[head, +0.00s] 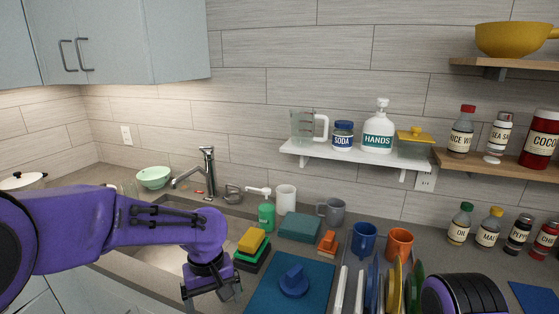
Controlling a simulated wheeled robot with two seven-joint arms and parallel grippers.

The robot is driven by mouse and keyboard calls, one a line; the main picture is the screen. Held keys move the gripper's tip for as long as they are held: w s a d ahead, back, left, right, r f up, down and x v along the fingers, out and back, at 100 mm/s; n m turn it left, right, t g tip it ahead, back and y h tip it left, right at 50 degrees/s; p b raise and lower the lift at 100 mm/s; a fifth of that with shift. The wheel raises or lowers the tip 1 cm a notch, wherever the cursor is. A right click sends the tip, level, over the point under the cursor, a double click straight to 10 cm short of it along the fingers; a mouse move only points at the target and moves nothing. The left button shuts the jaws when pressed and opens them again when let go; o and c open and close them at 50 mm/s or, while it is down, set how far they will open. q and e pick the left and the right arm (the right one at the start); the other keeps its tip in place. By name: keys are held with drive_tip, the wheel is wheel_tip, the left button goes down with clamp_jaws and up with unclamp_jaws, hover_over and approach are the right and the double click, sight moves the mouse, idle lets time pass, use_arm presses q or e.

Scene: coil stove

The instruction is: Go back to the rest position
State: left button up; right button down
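My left arm comes in from the left, purple with dark joints, and reaches over the sink and counter edge. My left gripper (211,294) hangs downward at the end of it, left of the blue mat. Its dark fingers look spread apart, with nothing visible between them; the tips are near the bottom of the view. A purple and black part of my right arm shows at the bottom right, in front of the dish rack. My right gripper is out of view.
The sink (146,262) lies under my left arm. Stacked sponges (252,241), a green soap bottle (266,214) and a blue mat (262,290) stand close to the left gripper. A dish rack with plates and mugs (363,240) is right. A white shelf (350,157) hangs above.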

use_arm(q)
drive_tip(key=s+a+f+b, duration=0.1)
drive_tip(key=s+f+b, duration=0.15)
drive_tip(key=f, duration=0.65)
drive_tip(key=s+a+f+n+t+h+b, duration=0.1)
drive_tip(key=s+f, duration=0.3)
drive_tip(key=f, duration=0.5)
drive_tip(key=s+a+f+b, duration=0.2)
drive_tip(key=s+f, duration=0.1)
drive_tip(key=f, duration=0.6)
drive_tip(key=s+a+f+y+b, duration=0.1)
drive_tip(key=s+a+f, duration=0.2)
drive_tip(key=s, duration=0.3)
drive_tip(key=s+a+f+t+y+b, duration=0.1)
drive_tip(key=s+a+f+b, duration=0.1)
drive_tip(key=s+a+f, duration=0.2)
drive_tip(key=s+a+f+t+y+b, duration=0.1)
drive_tip(key=s+a+f, duration=0.3)
drive_tip(key=s, duration=0.5)
drive_tip(key=shift+f+n+y, duration=0.35)
drive_tip(key=shift+n+y, duration=0.05)
drive_tip(key=shift+y, duration=0.1)
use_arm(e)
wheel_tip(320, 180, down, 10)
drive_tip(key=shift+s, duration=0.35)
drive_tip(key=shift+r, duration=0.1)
